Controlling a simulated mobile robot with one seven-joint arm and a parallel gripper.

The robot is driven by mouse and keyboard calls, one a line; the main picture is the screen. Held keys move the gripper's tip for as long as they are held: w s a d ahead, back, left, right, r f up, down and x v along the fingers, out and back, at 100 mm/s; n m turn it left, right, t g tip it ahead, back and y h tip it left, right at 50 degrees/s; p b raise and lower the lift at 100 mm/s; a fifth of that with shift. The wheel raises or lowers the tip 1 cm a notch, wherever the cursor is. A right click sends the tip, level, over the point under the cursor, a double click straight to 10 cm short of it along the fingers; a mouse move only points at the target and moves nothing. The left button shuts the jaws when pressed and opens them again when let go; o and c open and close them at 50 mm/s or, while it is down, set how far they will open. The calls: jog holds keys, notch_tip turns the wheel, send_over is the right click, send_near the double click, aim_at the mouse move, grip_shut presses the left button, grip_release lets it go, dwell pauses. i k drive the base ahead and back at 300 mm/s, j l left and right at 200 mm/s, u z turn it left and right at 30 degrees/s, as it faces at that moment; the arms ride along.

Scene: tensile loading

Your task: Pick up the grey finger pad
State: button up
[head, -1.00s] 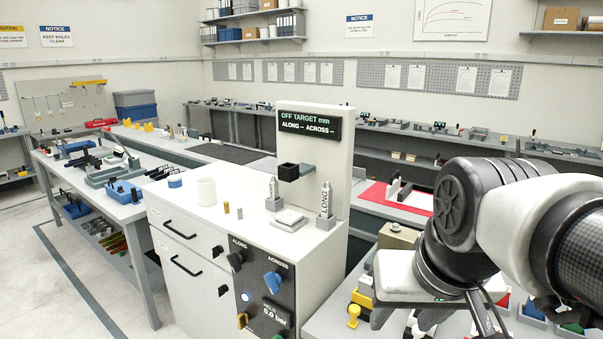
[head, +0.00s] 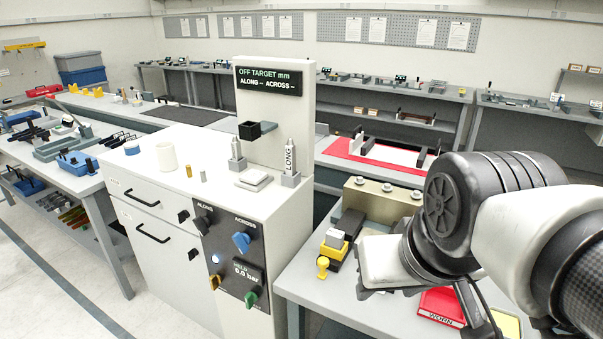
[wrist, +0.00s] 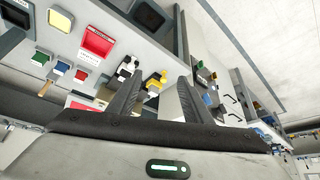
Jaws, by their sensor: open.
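I cannot pick out the grey finger pad for certain. A small light grey block (head: 334,238) sits on a yellow and black piece at the left of the near right bench in the head view; I cannot tell if it is the pad. My gripper (wrist: 157,88) shows in the wrist view with its two dark fingers apart and nothing between them. It is above the bench, with yellow, black and white small parts beyond the fingers. In the head view my arm hides part of that bench, and the fingertips do not show clearly.
A red tray marked WORN (head: 443,305) lies on the near bench, and shows in the wrist view (wrist: 97,42). A beige block with round knobs (head: 382,200) stands behind. The white cabinet (head: 160,255) with its control panel (head: 236,262) stands left of the bench.

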aim_at(334, 239)
jog(key=i+j+z, duration=0.2)
jog(key=j+z, duration=0.15)
jog(key=i+j+z, duration=0.15)
jog(key=j+z, duration=0.2)
jog(key=i+j+z, duration=0.1)
jog(key=j+z, duration=0.25)
